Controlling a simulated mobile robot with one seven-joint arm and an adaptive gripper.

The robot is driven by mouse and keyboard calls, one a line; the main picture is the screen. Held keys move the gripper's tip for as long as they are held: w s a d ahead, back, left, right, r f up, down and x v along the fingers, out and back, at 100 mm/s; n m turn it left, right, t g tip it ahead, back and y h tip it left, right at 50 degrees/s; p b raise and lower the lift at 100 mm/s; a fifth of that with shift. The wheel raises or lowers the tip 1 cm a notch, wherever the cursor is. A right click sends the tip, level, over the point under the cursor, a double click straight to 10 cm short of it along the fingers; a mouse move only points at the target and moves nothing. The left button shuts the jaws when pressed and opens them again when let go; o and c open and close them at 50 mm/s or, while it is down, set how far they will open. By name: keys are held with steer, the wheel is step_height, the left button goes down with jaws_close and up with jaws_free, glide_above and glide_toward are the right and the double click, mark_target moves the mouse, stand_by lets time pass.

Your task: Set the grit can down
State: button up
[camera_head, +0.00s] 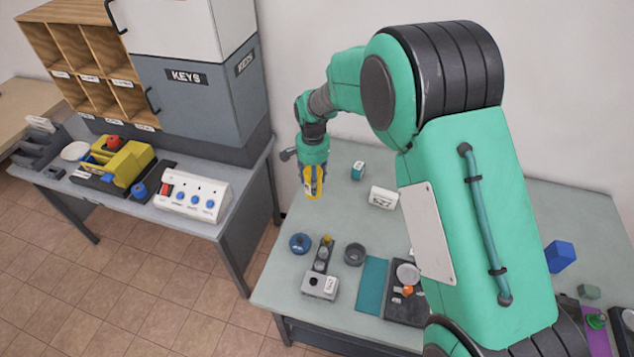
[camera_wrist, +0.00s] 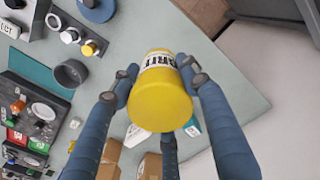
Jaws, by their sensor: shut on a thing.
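The grit can is a yellow cylinder with a white label reading "GRIT"; in the wrist view the grit can (camera_wrist: 161,105) fills the middle. My gripper (camera_wrist: 162,78) has its blue fingers closed around the can's sides. In the head view my gripper (camera_head: 313,182) is above the back left part of the grey-green table (camera_head: 270,285), with the yellow can (camera_head: 314,190) between its fingers. The can appears to be held above the tabletop; the exact gap cannot be told.
Near the table's left side are a blue round piece (camera_head: 299,243), a grey block with knobs (camera_head: 321,284), a dark cup (camera_head: 354,254) and a teal mat (camera_head: 371,287). A white labelled box (camera_head: 383,197) and a small teal box (camera_head: 358,170) stand right of the gripper. The back left tabletop is clear.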

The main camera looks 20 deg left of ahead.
steer(key=s+d+f+m+p, duration=0.1)
steer(key=s+d+f, duration=0.1)
steer(key=d, duration=0.6)
steer(key=s+d+f+m+p, duration=0.1)
steer(key=s+d+f, duration=0.1)
steer(key=d, duration=0.7)
steer(key=shift+s+f+m, duration=0.3)
steer(key=shift+s+m, duration=0.05)
steer(key=shift+m, duration=0.05)
steer(key=w+a, duration=0.3)
steer(key=w, duration=0.4)
steer(key=w+a+f+b, duration=0.1)
steer(key=w+a, duration=0.2)
steer(key=w, duration=0.4)
steer(key=shift+w+f, duration=0.25)
steer(key=shift+w, duration=0.15)
steer(key=shift+f, duration=0.1)
steer(key=shift+f+b, duration=0.45)
steer(key=shift+f, duration=1.2)
steer(key=shift+f, duration=0.15)
